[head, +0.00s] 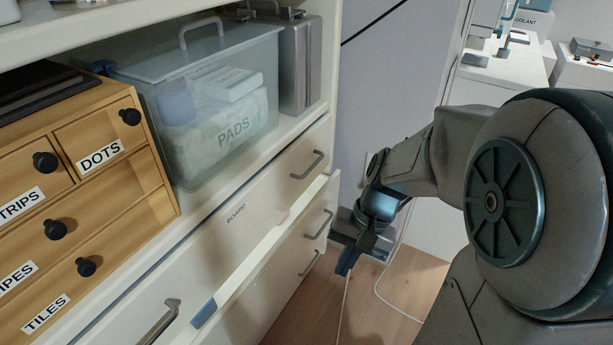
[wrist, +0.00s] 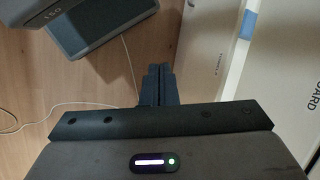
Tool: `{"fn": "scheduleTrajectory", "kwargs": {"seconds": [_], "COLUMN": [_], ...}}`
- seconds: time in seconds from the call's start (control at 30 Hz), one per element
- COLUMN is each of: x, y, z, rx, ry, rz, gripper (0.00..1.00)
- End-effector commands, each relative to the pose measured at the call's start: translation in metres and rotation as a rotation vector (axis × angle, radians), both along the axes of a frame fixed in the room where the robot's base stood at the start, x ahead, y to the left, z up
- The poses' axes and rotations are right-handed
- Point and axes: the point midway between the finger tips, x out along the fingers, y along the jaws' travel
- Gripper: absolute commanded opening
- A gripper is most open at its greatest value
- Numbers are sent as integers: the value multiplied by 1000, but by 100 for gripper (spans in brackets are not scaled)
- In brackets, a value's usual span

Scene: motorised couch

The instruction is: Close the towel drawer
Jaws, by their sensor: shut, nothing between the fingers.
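The drawer that stands out below the BOARD drawer (head: 240,205) is partly open. Its white front (head: 290,245) shows a top edge set forward of the cabinet, and a grey handle (head: 318,224). In the wrist view a white front (wrist: 203,65) at the right carries small lettering, perhaps TOWELS, hard to read. My gripper (head: 345,264) is low in front of the drawer, to the right of its handle. In the wrist view my gripper (wrist: 156,72) is shut and empty, left of that front. I cannot tell whether it touches the front.
A blue piece (head: 203,313) sits on the drawer's top edge. A clear PADS bin (head: 225,115) and wooden drawer box (head: 90,190) stand on the cabinet shelf. Thin white cables (head: 378,292) run over the wooden floor. A dark grey box (wrist: 98,22) is on the floor.

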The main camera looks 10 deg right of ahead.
Motion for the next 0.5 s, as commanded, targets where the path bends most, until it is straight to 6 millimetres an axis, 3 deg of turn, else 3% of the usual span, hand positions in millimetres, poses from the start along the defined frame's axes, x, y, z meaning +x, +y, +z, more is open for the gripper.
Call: {"fn": "scheduleTrajectory", "kwargs": {"seconds": [0.03, 0.3, 0.5], "x": [8, 59, 106], "y": [1, 9, -3], "z": [-13, -55, -89], "rx": [60, 400, 675], "ry": [57, 293, 430], "rz": [-70, -437, -719], "gripper": [0, 0, 0]}}
